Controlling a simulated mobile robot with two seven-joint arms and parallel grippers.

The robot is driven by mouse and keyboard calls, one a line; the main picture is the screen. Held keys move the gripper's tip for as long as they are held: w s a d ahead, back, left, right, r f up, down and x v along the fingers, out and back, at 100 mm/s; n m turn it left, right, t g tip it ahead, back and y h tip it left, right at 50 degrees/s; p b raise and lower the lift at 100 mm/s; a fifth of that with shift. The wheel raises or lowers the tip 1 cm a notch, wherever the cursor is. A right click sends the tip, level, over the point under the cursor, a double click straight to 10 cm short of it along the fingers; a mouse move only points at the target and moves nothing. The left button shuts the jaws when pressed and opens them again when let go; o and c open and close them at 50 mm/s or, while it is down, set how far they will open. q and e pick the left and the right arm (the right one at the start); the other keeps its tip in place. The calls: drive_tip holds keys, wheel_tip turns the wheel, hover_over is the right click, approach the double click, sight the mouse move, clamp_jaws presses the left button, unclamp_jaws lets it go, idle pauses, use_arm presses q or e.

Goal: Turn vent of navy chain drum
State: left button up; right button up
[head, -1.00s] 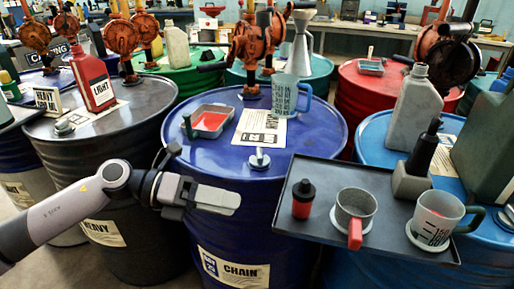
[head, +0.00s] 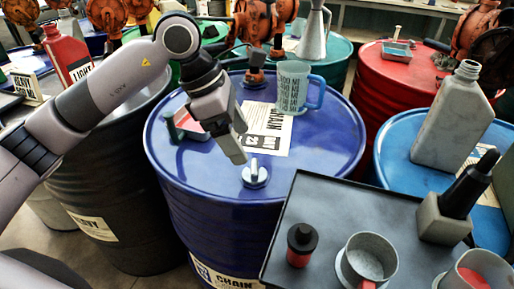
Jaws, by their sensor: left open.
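The navy chain drum (head: 195,185) stands in the middle of the head view, with a "CHAIN" label low on its side. Its vent (head: 255,174), a small pale cap with an upright tab, sits on the lid near the front edge. My left gripper (head: 238,156) points down over the lid, just behind and left of the vent, its fingertips close to it. I cannot tell whether they touch it. The gap between its fingers is hidden from this angle; nothing shows held in it. My right gripper is not in view.
On the drum lid are a clear measuring jug (head: 293,90), a paper sheet (head: 272,130) and a small tray (head: 185,125) partly behind my gripper. A pump rises behind.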

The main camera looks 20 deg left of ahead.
sight(253, 166)
use_arm(q)
drive_tip(key=x, duration=0.6)
drive_tip(key=shift+s+d+f, duration=0.15)
drive_tip(key=shift+d+f, duration=0.05)
drive_tip(key=shift+f, duration=0.15)
drive_tip(key=shift+c, duration=0.3)
drive_tip(key=c, duration=1)
